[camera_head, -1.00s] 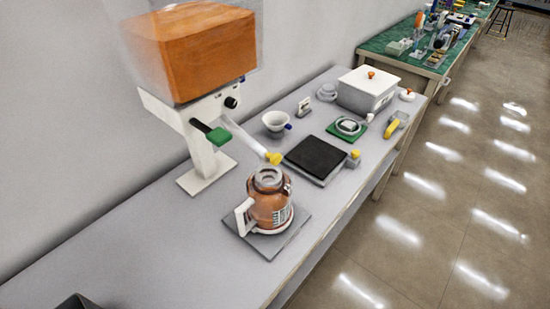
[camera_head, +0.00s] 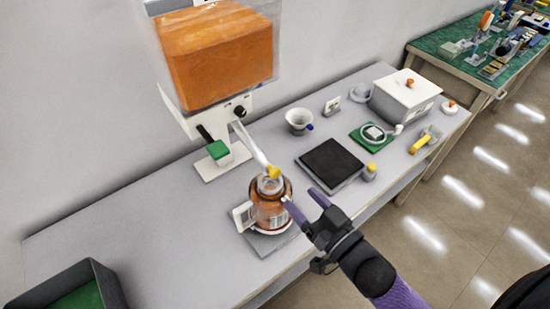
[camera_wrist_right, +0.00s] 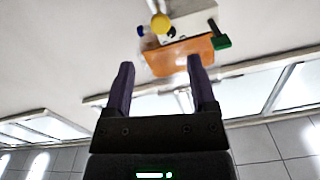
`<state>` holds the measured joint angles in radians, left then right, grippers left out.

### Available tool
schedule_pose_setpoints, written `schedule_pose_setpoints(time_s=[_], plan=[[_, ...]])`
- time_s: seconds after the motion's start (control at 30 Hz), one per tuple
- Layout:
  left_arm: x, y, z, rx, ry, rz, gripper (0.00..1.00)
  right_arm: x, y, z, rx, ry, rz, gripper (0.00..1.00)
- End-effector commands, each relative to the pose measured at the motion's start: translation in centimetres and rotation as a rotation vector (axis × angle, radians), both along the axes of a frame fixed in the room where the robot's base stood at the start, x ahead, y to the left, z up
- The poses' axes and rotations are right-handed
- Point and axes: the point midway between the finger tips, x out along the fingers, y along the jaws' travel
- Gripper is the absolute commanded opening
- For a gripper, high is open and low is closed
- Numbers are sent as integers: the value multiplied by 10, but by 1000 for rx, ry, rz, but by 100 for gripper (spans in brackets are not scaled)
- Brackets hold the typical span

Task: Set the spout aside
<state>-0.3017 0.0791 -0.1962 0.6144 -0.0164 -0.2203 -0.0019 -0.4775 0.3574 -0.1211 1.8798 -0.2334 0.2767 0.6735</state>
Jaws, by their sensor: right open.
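The spout (camera_head: 255,150) is a whitish tube with a yellow tip (camera_head: 272,172). It slopes down from the white dispenser stand (camera_head: 200,125) under an orange-filled clear tank (camera_head: 216,55). Its tip appears just above the mouth of the brown canister (camera_head: 268,208); whether they touch I cannot tell. My right gripper (camera_head: 301,197) is open and empty, in front of and right of the canister. In the right wrist view, its fingers (camera_wrist_right: 160,85) are apart, with a yellow round end (camera_wrist_right: 161,23) and the orange tank (camera_wrist_right: 182,55) beyond them. My left gripper is not in view.
A green lever (camera_head: 217,150) sits left of the spout. The canister stands on a grey plate (camera_head: 262,246). A black-topped scale (camera_head: 331,163), white funnel cup (camera_head: 299,119) and white box (camera_head: 405,97) stand farther right. A dark bin (camera_head: 110,283) is front left.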

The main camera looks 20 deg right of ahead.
Motion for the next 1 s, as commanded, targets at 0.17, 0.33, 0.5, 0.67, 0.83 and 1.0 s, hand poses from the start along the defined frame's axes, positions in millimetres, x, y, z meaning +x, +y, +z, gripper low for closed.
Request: schedule_pose_setpoints(time_s=[0.17, 0.33, 0.5, 0.67, 0.83, 1.0], plan=[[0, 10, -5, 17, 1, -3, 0, 40, 14, -1, -1, -4, -1, 73], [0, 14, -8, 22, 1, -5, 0, 71, 25, -3, -2, 1, -2, 73], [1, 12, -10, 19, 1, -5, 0, 85, 30, -2, -2, 3, -2, 73], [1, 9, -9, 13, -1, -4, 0, 86, 31, -3, -3, 5, -3, 73], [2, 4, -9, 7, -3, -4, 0, 86, 31, -3, -3, 4, -3, 58], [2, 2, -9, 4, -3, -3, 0, 86, 31, -3, -3, 4, -3, 22]])
